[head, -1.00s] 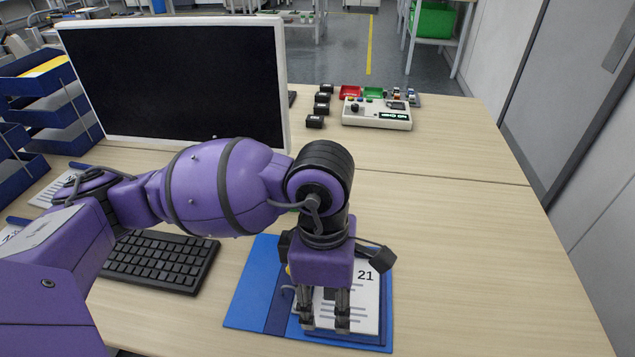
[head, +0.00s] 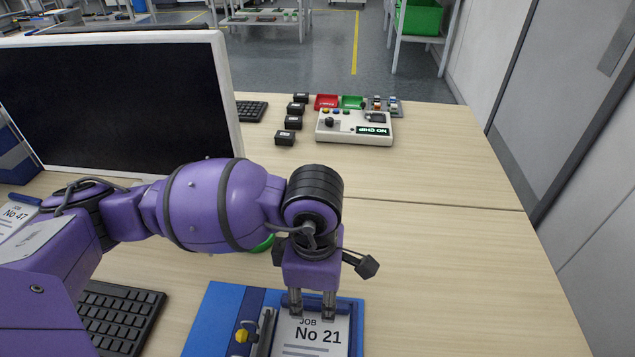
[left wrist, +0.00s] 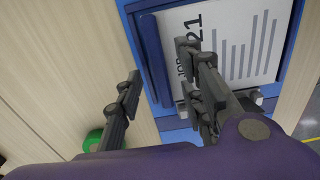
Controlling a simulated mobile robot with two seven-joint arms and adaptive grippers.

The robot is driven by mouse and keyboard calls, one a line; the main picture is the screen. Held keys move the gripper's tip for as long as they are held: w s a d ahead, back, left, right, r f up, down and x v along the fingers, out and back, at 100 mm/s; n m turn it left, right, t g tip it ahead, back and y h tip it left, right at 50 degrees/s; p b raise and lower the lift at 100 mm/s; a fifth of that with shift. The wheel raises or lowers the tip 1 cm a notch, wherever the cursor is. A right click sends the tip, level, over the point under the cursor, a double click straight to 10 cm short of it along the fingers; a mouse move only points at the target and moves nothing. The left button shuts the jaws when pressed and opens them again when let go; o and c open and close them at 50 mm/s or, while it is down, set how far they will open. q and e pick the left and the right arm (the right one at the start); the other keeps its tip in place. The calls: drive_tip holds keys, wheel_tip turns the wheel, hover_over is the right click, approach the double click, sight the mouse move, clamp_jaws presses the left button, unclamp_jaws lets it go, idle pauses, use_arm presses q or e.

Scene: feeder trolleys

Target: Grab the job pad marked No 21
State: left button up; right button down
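The job pad marked No 21 (head: 318,346) has a white sheet on a dark blue backing, with a dark blue bar along its far edge. It lies on a blue folder (head: 207,325) on the desk. It also shows in the left wrist view (left wrist: 228,45). My left gripper (head: 312,304) is at the pad's far edge in the head view. In the left wrist view the gripper (left wrist: 158,85) is open and empty, one finger over the desk and the other over the sheet, the bar between them. Contact cannot be told. My right gripper is not in view.
A monitor (head: 120,100) and a keyboard (head: 118,318) stand left. A No 47 pad (head: 15,217) lies far left. A pen-like tool (head: 265,333) lies left of the pad. A green item (left wrist: 93,139) is near the left finger. Desk to the right is clear.

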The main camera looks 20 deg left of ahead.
use_arm(q)
wheel_tip(320, 180, down, 2)
drive_tip(key=shift+f, duration=0.1)
clamp_jaws()
drive_tip(key=shift+r, duration=0.2)
